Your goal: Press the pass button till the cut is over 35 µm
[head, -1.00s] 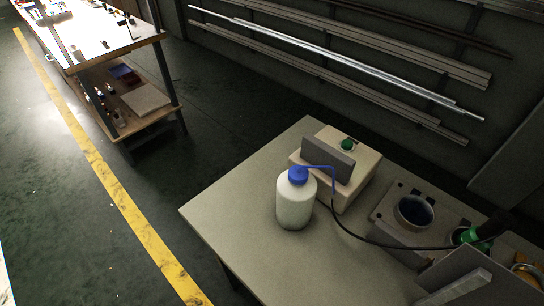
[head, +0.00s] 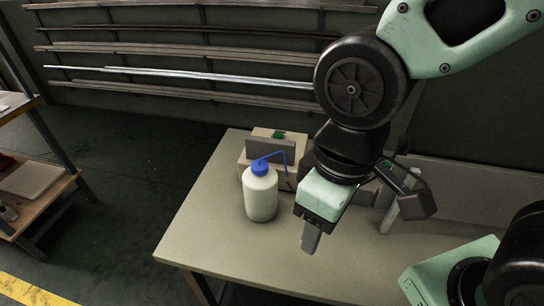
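A beige box (head: 246,160) with a grey upright panel (head: 271,151) stands at the back left of the table. A green button (head: 279,134) is on its top, partly hidden behind the panel. I cannot tell whether it is the pass button. No µm reading shows. My gripper (head: 310,242) points down over the table, right of and nearer than the box, apart from the button. One grey finger shows clearly; I cannot tell whether the gripper is open or shut. My arm hides much of the equipment behind it.
A white wash bottle (head: 261,195) with a blue cap and bent spout stands upright in front of the box. The table's (head: 205,225) left and front surface is clear. A wooden-shelved bench (head: 30,205) is at the far left; metal bars (head: 180,75) hang on the back wall.

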